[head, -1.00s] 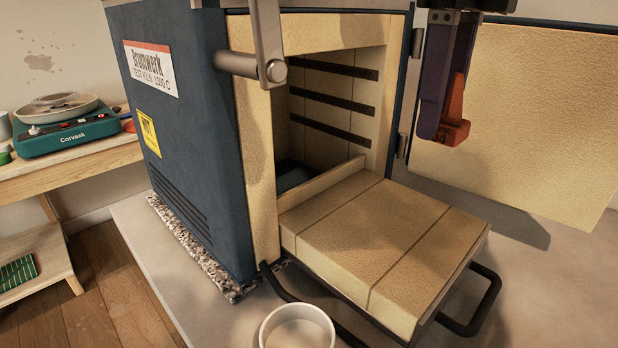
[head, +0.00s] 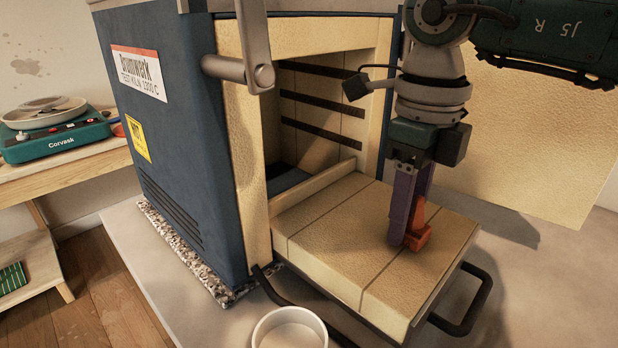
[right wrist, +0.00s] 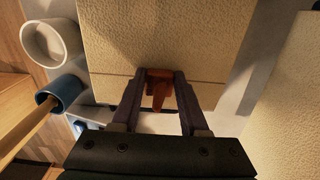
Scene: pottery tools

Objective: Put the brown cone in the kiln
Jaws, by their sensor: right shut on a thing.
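The brown cone (head: 421,233), reddish orange in the head view, is between the purple fingers of my right gripper (head: 411,238). The gripper is shut on it and points down over the pale brick slab (head: 330,235) in front of the kiln (head: 175,170). I cannot tell if the cone touches the slab. The right wrist view shows the cone (right wrist: 159,90) between the fingertips (right wrist: 160,77), with its narrow end toward the camera. The kiln is open at the front, with dark slots on its inner wall. My left gripper is not in view.
A dark bar handle (head: 470,310) sticks out at the slab's front edge. A white bowl (head: 289,332) stands near it; the wrist view also shows a blue cup (right wrist: 62,95). A pale panel (head: 530,150) stands at the right. A metal handle (head: 245,70) juts out at the kiln's upper front.

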